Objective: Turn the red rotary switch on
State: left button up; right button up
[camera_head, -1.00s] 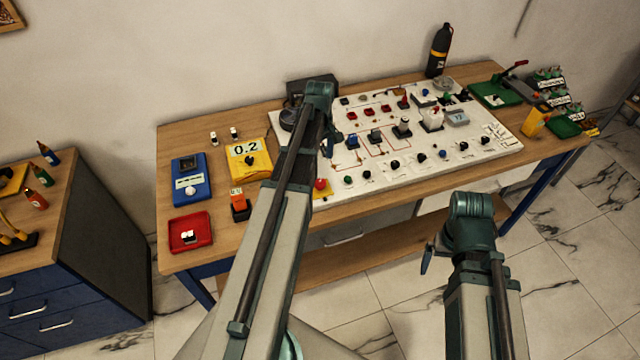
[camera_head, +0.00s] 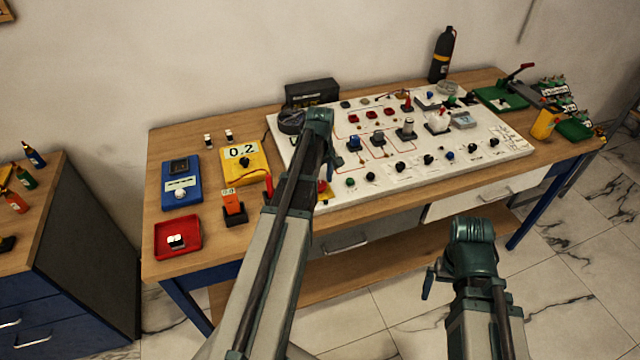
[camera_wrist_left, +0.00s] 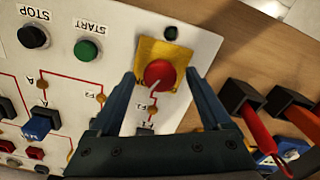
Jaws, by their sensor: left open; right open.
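The red rotary switch (camera_wrist_left: 159,74) is a round red knob with a pale line across it, on a yellow plate (camera_wrist_left: 180,52) at the board's edge. In the head view the red switch (camera_head: 323,186) is partly hidden behind my left arm. My left gripper (camera_wrist_left: 161,77) is open, with one finger on each side of the knob as seen in the wrist view. Contact cannot be told. My right gripper (camera_head: 429,283) is low, in front of the table, away from the board, mostly hidden by its own wrist.
The white board (camera_head: 480,165) carries several other knobs and buttons, including a green START button (camera_wrist_left: 86,50) and a black STOP button (camera_wrist_left: 33,36). Near the switch are a red handle (camera_wrist_left: 262,135) and an orange tool (camera_head: 232,203). A red tray (camera_head: 195,250) lies at front left.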

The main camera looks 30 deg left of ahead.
aim_at(320, 184)
pick_arm(q)
grip_shut()
jog(key=shift+m, duration=2.3)
grip_release()
jog(key=shift+r, duration=0.1)
notch_tip(320, 184, up, 14)
jog(key=p, duration=1.3)
jog(key=shift+p, duration=0.4)
